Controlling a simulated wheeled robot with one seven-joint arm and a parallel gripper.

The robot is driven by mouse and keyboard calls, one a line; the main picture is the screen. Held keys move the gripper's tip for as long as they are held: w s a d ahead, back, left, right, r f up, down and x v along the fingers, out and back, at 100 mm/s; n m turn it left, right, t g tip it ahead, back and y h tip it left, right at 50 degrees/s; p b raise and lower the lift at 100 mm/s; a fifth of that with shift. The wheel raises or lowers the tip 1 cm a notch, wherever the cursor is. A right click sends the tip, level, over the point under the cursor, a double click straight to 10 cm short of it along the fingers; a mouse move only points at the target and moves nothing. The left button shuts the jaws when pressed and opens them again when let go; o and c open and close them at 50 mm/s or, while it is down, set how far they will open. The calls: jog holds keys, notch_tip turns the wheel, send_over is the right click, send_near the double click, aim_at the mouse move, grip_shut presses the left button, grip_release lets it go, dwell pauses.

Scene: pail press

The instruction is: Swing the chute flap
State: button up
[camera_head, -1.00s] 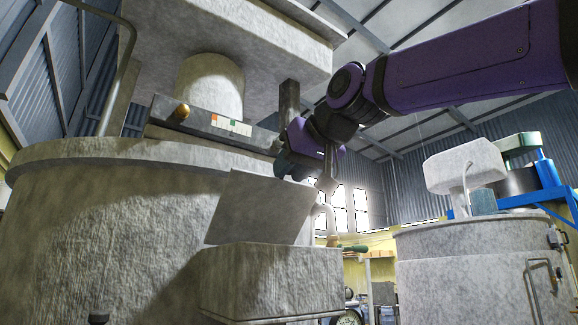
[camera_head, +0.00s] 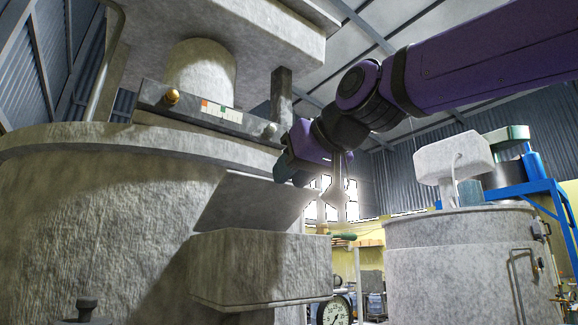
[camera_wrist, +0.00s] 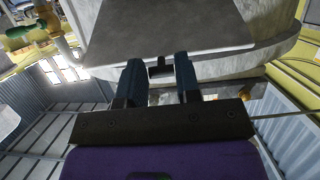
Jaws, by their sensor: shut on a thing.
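The chute flap (camera_head: 253,203) is a flat grey plate, tilted above the blocky grey chute box (camera_head: 260,268) on the side of the big drum. In the wrist view the flap (camera_wrist: 165,25) fills the top middle. A small dark T-shaped handle (camera_wrist: 160,69) stands out from its near edge. My gripper (camera_head: 286,176) is at the flap's upper edge. In the wrist view my gripper (camera_wrist: 158,77) has its two dark fingers on either side of the handle, shut on it. The head view hides the handle behind the fingers.
The large grey drum (camera_head: 95,220) fills the left, with a scale bar (camera_head: 205,112) and a heavy block above. A second grey vessel (camera_head: 455,260) stands right, near a blue frame (camera_head: 505,192).

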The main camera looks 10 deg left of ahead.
dwell(0.3)
jog(key=shift+s+d+f, duration=0.2)
jog(key=shift+d+f, duration=0.05)
jog(key=shift+f, duration=0.6)
jog(key=shift+s+d+f, duration=0.25)
jog(key=shift+f, duration=0.65)
jog(key=shift+s+d+f, duration=0.2)
jog(key=shift+d+f, duration=0.05)
jog(key=shift+f, duration=0.6)
jog(key=shift+s+d+f, duration=0.1)
jog(key=shift+f, duration=0.95)
jog(key=shift+s+d+f, duration=0.1)
jog(key=shift+f, duration=0.9)
jog(key=o, duration=0.8)
jog(key=shift+r, duration=0.1)
jog(key=shift+o, duration=0.2)
jog(key=v, duration=1)
jog(key=shift+d, duration=0.3)
jog(key=shift+s, duration=0.15)
